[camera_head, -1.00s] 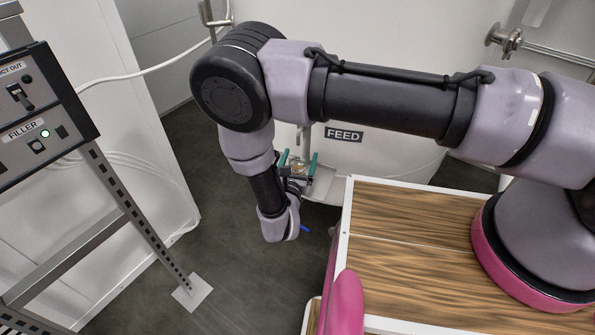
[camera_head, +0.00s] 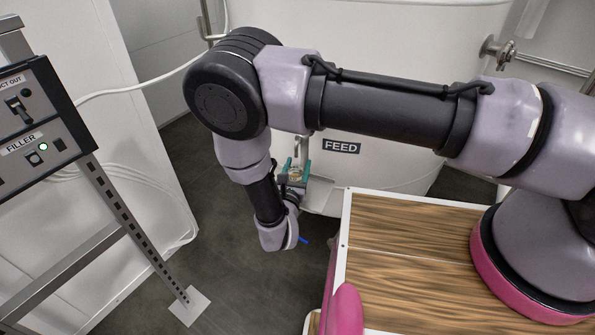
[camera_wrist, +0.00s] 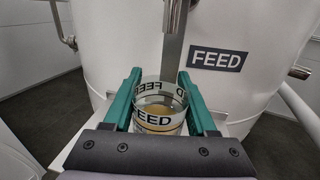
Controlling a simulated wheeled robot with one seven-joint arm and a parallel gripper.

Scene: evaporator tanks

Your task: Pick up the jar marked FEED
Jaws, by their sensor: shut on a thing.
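The jar marked FEED (camera_wrist: 158,122) is clear, with white label bands and an amber liquid in its lower part. It stands upright between the green fingers of my gripper (camera_wrist: 159,97), which is shut on it. In the head view, my gripper (camera_head: 298,170) is low beside the tank, and the jar shows only small between its fingers. A metal shelf (camera_wrist: 236,127) lies under and around the jar; whether the jar touches it I cannot tell. A metal spout (camera_wrist: 174,15) hangs above and just behind the jar.
A white tank (camera_head: 395,165) with a FEED plate (camera_head: 341,147) stands right behind the jar. A control panel marked FILLER (camera_head: 38,125), with a lit green lamp, is at the left on a metal frame. Dark floor (camera_head: 215,280) is free between.

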